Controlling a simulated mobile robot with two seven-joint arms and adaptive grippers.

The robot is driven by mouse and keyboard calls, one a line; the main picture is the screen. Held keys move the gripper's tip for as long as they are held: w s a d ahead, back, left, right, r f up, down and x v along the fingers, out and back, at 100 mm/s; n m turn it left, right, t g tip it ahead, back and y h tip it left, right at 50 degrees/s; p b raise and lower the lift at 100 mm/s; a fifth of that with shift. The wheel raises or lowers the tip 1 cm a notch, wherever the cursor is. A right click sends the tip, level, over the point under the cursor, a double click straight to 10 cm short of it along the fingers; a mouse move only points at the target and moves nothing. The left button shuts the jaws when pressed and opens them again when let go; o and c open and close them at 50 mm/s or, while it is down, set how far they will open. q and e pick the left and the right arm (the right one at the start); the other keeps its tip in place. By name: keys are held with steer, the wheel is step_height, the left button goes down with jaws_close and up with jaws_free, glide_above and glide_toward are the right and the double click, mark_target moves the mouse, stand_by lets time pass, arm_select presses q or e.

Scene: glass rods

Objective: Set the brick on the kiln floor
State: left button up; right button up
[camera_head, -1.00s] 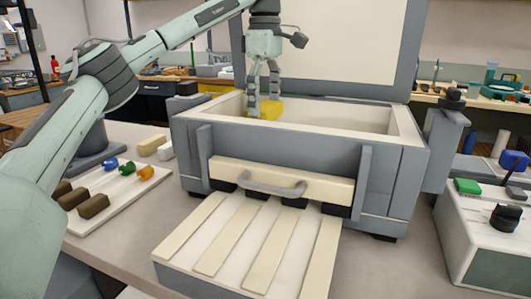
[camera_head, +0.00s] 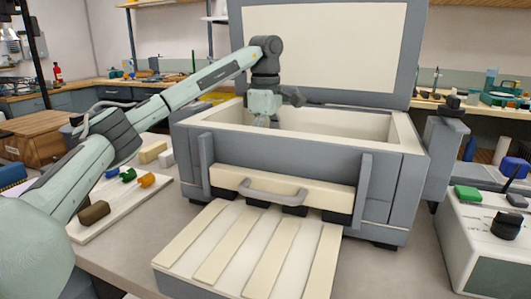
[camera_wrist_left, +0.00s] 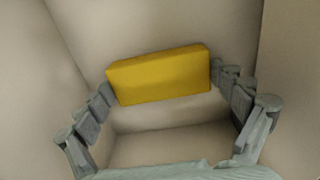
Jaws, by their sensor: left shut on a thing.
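The yellow brick (camera_wrist_left: 160,76) shows in the left wrist view between my left gripper's fingers, which are shut on its two ends. It looks slightly tilted in that picture, with pale kiln walls around it. I cannot tell whether it touches the kiln floor. In the head view my left gripper (camera_head: 263,121) reaches down inside the open grey kiln (camera_head: 290,158), towards its left part. The kiln's front wall hides the fingertips and the brick there. My right gripper is not in view.
The kiln's raised lid (camera_head: 322,45) stands behind the opening. A slatted cream panel (camera_head: 250,250) lies in front, below a handled cream bar (camera_head: 282,190). A white board (camera_head: 115,207) with small coloured pieces is at left, and a control box (camera_head: 490,235) at right.

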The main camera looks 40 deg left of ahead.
arm_select(q)
steer(key=shift+f, duration=0.1)
steer(key=o, duration=1)
steer(key=shift+c, duration=0.2)
step_height(320, 180, up, 12)
